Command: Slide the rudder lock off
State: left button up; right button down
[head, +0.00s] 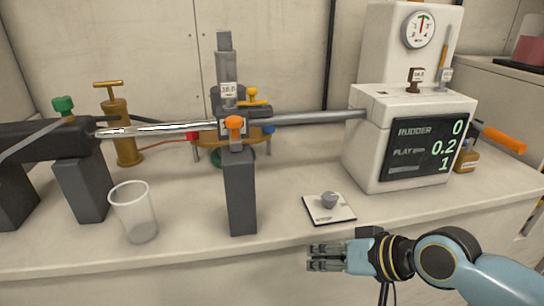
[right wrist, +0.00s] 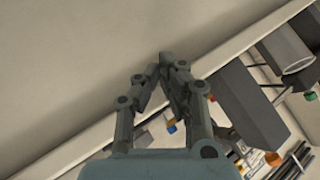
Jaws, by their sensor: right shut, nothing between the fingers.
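A dark clamp block (head: 228,104) with an orange knob (head: 235,123) and a small tag sits around a horizontal steel rod (head: 310,117), above a grey post (head: 240,190). It looks like the rudder lock, but I cannot be sure. An upright grey bar (head: 225,58) rises from the block. The rod runs right to a white box whose screen (head: 427,148) reads RUDDER 0, PLAY 0.2 and 1. My right gripper (head: 318,257) is shut and empty, low at the bench's front edge, well apart from the block. Its fingers (right wrist: 165,72) meet in the right wrist view. My left gripper is out of view.
A clear cup (head: 134,212) stands left of the post. A brass pump (head: 120,130) stands behind the rod.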

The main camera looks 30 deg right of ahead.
notch_tip(320, 180, up, 5)
jog(key=a+t+y, duration=0.1)
jog(key=m+t+y+b, duration=0.2)
jog(key=m+t+y, duration=0.2)
jog(key=m+t, duration=0.25)
send_near(234, 129)
jog(key=w+d+r, duration=0.2)
jog(key=d, duration=0.3)
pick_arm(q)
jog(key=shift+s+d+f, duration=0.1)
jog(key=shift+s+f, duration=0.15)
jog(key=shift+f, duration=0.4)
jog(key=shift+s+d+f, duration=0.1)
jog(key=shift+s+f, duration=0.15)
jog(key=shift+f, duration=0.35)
pick_arm(e)
jog(key=shift+s+a+f+m+g, duration=0.15)
jog(key=shift+a+f+m+g, duration=0.1)
jog(key=shift+g, duration=0.1)
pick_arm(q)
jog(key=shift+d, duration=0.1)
pick_arm(e)
jog(key=shift+r, duration=0.1)
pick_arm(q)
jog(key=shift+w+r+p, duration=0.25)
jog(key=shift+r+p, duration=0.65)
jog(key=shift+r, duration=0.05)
pick_arm(e)
jog(key=x, duration=1)
jog(key=shift+d, duration=0.1)
